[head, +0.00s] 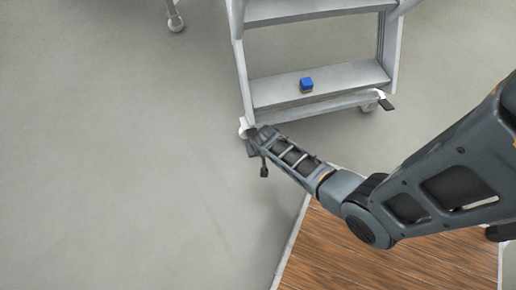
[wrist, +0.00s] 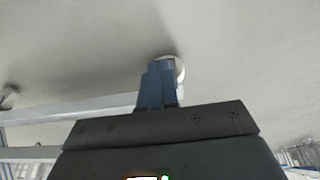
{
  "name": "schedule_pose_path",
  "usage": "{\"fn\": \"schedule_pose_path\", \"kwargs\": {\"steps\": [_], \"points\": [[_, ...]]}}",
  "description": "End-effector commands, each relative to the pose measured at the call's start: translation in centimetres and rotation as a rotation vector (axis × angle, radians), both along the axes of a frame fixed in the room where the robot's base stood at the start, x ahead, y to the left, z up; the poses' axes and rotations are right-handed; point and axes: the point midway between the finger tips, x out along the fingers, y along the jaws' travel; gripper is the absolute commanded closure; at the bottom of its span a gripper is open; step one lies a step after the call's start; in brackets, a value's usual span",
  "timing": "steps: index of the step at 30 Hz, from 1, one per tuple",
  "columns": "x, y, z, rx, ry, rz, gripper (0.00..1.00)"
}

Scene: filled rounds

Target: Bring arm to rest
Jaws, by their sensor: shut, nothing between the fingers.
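My arm reaches in from the right of the head view, bent at a joint over a wooden surface. My gripper (head: 258,141) is at its left end, in front of the lower left corner of a grey step unit. In the wrist view my gripper's fingers (wrist: 160,82) are together with nothing between them. In the head view they are small and dark, and I cannot tell whether they touch the unit's leg or only overlap it.
The grey step unit (head: 325,84) stands on castors at the top. A small blue block (head: 306,85) sits on its lower step. A brown wooden surface (head: 375,268) lies below my arm. The grey floor (head: 110,160) at left is clear, apart from a castor (head: 176,23) at the top.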

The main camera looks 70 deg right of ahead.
Motion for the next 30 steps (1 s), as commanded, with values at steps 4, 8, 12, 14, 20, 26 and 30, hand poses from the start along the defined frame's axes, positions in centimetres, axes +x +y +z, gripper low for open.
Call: {"fn": "schedule_pose_path", "kwargs": {"steps": [4, 8, 12, 14, 20, 26, 30], "points": [[0.0, 0.0, 0.0, 0.000, 0.000, 0.000, 1.00], [0.0, 0.0, 0.0, 0.000, 0.000, 0.000, 1.00], [0.0, 0.0, 0.0, 0.000, 0.000, 0.000, 1.00], [0.0, 0.0, 0.0, 0.000, 0.000, 0.000, 1.00], [-0.2, 0.3, 0.0, -0.002, -0.004, 0.008, 1.00], [-2.3, 3.9, 1.3, -0.037, -0.086, 0.111, 1.00], [-4.8, 7.6, 4.2, -0.084, -0.194, 0.233, 1.00]]}}
